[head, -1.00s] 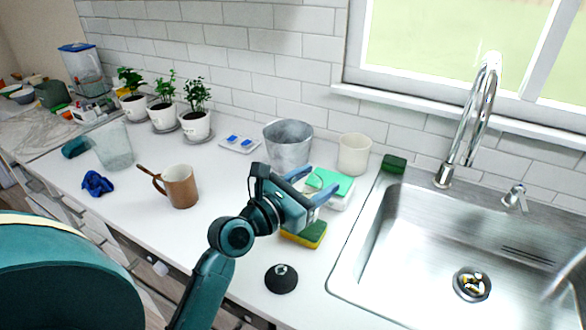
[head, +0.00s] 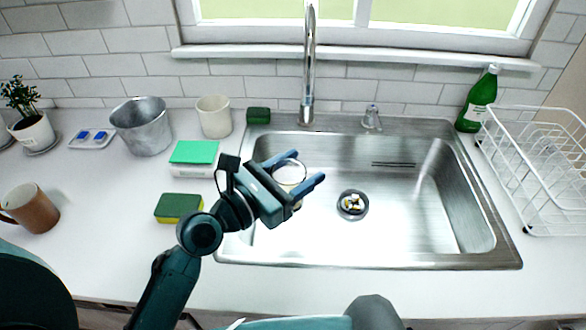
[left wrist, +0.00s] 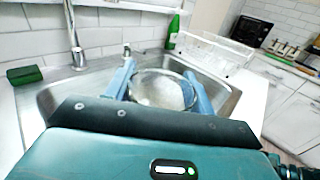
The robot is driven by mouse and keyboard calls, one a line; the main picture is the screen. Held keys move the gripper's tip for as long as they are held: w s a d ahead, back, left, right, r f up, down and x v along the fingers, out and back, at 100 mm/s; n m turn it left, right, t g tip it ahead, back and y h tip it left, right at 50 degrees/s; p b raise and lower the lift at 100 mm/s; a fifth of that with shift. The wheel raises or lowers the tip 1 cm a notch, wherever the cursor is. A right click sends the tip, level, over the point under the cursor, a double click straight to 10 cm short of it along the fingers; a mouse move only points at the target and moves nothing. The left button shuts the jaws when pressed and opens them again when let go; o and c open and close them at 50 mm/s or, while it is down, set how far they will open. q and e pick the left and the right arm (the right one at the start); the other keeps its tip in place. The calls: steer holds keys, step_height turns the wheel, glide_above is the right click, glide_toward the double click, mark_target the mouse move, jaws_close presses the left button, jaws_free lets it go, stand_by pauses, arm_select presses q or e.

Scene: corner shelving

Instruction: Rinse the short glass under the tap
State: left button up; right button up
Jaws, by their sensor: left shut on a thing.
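My left gripper (head: 308,167) is shut on the short glass (head: 289,173), a clear round glass. It holds the glass over the left part of the steel sink (head: 410,220). In the left wrist view the glass (left wrist: 158,92) sits between the two blue fingers (left wrist: 160,68), its round rim facing the camera. The chrome tap (head: 309,75) rises behind the sink, beyond the glass. Its top is cut off by the frame, and I see no water running. The tap's lower part also shows in the left wrist view (left wrist: 72,35). My right gripper is not in view.
A small chrome fitting (head: 371,117) stands right of the tap. A green bottle (head: 477,103) and white dish rack (head: 540,160) are right of the sink. Left are a sponge (head: 179,208), a white cup (head: 214,117), a metal bucket (head: 143,127) and a brown mug (head: 31,208).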

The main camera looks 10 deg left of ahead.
arm_select(q)
steer(key=w, duration=0.3)
steer(key=shift+w+a+f, duration=0.2)
steer(key=shift+f, duration=0.05)
steer(key=w+f+b, duration=0.2)
steer(key=w+b, duration=0.1)
steer(key=w, duration=0.6)
steer(key=shift+w+a+b, duration=0.2)
steer(key=shift+a+b, duration=0.15)
steer(key=shift+a, duration=0.1)
